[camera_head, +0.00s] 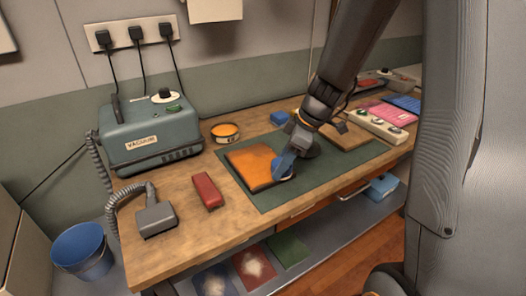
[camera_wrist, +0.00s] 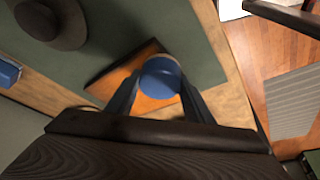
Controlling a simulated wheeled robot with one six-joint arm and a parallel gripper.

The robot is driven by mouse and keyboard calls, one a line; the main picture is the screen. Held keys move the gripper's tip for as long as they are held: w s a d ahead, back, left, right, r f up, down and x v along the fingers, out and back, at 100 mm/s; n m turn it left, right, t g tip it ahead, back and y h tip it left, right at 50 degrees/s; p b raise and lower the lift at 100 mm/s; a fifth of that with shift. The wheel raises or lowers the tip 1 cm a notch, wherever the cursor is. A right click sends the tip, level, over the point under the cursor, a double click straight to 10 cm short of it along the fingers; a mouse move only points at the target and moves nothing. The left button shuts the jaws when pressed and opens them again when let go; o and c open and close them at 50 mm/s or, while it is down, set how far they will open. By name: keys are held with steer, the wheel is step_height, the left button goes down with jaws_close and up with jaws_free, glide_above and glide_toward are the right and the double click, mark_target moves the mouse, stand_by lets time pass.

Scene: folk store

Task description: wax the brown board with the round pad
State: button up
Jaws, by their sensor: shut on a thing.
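My gripper (camera_head: 286,168) is shut on a round blue pad (camera_wrist: 160,78), seen between the fingers in the wrist view. It holds the pad at the right end of an orange-brown board (camera_head: 250,165), which lies on a green mat (camera_head: 325,178). The board also shows in the wrist view (camera_wrist: 150,103), partly hidden by pad and fingers, with a darker strip. I cannot tell whether the pad touches it. Another brown board (camera_head: 347,138) lies farther right, partly behind my arm.
A round dark object (camera_wrist: 52,18) stands on the mat beside my gripper. An open tin (camera_head: 225,132), a red block (camera_head: 207,191), a vacuum box (camera_head: 150,135) and its hose nozzle (camera_head: 156,219) are left. A blue block (camera_head: 279,118) stands behind. The mat's front is clear.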

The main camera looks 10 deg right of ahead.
steer(key=shift+w+r+p, duration=0.15)
steer(key=shift+r+p, duration=1.7)
steer(key=shift+r, duration=1.95)
